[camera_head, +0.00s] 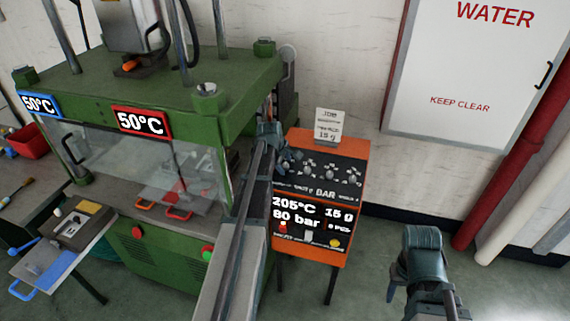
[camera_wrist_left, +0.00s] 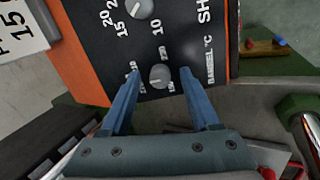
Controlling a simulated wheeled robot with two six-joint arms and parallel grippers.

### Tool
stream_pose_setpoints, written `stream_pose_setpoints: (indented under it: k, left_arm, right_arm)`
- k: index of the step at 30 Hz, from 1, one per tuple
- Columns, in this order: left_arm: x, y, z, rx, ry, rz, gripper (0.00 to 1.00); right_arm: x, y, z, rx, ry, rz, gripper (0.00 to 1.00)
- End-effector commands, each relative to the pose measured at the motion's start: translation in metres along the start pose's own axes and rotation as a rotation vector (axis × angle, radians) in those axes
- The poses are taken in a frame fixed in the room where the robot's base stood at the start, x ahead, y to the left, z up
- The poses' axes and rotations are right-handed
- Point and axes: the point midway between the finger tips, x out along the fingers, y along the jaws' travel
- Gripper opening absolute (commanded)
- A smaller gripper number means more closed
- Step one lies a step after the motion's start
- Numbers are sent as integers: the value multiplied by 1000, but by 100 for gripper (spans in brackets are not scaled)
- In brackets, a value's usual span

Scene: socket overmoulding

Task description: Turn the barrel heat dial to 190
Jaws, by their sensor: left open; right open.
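The barrel heat dial (camera_wrist_left: 160,76) is a small grey knob on the dark panel, beside the printed label "BARREL °C". In the left wrist view my left gripper (camera_wrist_left: 160,73) is open, with one blue finger on each side of this knob and visible gaps between. In the head view my left gripper (camera_head: 288,156) is over the left end of the control panel (camera_head: 318,170) and hides that part. The orange cabinet's display (camera_head: 312,222) reads 205°C, 15 g and 80 bar. My right gripper (camera_head: 398,284) is open, low at the right, away from the cabinet.
Another grey dial (camera_wrist_left: 140,8), with a numbered scale, is close to the barrel dial. A job card (camera_head: 328,126) stands behind the panel. The green press (camera_head: 150,85), with two 50°C displays, is left of the cabinet. The floor (camera_head: 375,235) right of the cabinet is clear.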

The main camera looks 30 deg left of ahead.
Motion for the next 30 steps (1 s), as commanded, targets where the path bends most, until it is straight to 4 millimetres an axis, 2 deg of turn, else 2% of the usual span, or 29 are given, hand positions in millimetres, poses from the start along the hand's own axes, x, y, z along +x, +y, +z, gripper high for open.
stream_pose_setpoints:
  k: [8,24,30]
  left_arm:
    - [-34,2,0,-1,0,0,63]
    - [-123,2,1,0,0,0,63]
    - [-135,0,0,-1,0,0,63]
  right_arm:
    - [-31,3,2,0,0,0,50]
    - [-110,10,6,-1,0,0,50]
    - [-120,11,7,1,0,-1,50]
